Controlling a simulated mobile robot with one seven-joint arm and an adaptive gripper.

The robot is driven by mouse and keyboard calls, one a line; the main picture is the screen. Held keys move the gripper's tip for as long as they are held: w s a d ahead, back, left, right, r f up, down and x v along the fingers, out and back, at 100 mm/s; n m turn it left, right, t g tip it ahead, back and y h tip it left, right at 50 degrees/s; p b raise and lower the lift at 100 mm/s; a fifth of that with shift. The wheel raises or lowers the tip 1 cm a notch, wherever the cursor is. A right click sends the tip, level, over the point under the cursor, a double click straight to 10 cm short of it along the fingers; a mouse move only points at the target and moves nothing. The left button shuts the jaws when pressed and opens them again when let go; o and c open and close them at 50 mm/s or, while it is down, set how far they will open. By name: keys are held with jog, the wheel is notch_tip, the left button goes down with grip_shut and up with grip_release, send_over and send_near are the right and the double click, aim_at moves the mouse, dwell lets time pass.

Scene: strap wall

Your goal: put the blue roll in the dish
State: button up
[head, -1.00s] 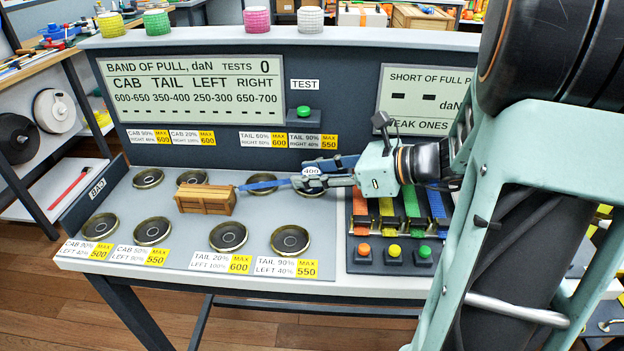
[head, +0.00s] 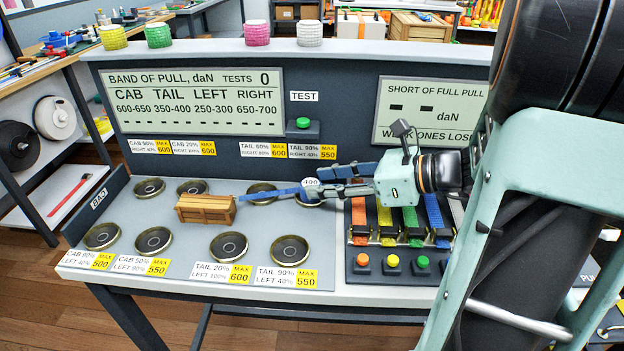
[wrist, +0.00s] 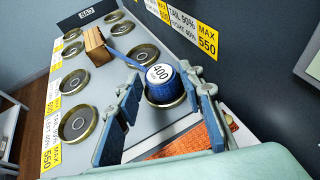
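The blue roll (head: 311,191), with a white "400" label on top, sits upright in the back-row right dish (wrist: 165,104) beside the "TAIL 90% RIGHT 40% MAX 550" sign. The dish rim shows around its base in the wrist view, where the roll (wrist: 163,80) lies beyond and between my fingertips. A blue strap runs left from the roll to a small wooden crate (head: 206,209). My gripper (wrist: 164,92) is open, one finger on each side, with gaps to the roll. In the head view my gripper (head: 340,180) comes from the right and partly hides the dish.
Several other empty brass dishes stand on the grey panel, such as the front right one (head: 289,250). Coloured straps in buckles (head: 387,235) and push buttons (head: 392,262) lie below my wrist. The upright display panel (head: 190,102) rises behind the dishes.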

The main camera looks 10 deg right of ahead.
jog(key=p+v, duration=0.1)
jog(key=v, duration=0.7)
jog(key=shift+s+d+r+p, duration=0.15)
jog(key=shift+r+p, duration=0.05)
jog(key=shift+p, duration=0.1)
